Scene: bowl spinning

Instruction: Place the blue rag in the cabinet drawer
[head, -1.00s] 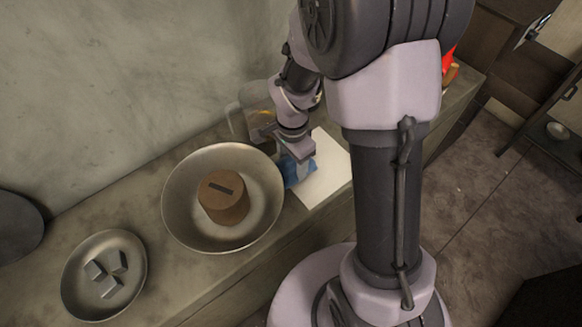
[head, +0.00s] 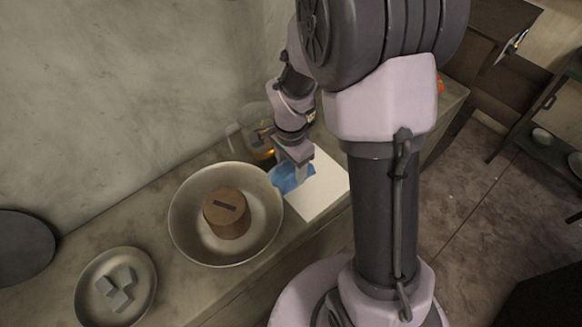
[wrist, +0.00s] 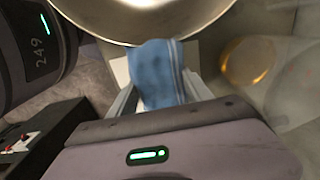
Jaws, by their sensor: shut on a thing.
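The blue rag (head: 288,178) is in my gripper (head: 298,172), above the white sheet on the counter and just right of the large metal bowl. The wrist view shows the rag (wrist: 157,75) as a bunched blue cloth with pale stripes between the two fingers of my gripper (wrist: 158,92). The gripper is shut on it. I cannot tell whether the rag's lower edge touches the sheet. No cabinet drawer can be made out for certain; dark wooden furniture (head: 500,35) stands at the upper right, partly cut off.
The large bowl (head: 185,225) holds a brown cylindrical block (head: 226,213). A smaller plate (head: 90,297) with several grey cubes is at the lower left. A glass jug (head: 255,125) stands close behind my gripper. The white sheet (head: 325,190) lies on the counter. Floor (head: 470,210) at right is open.

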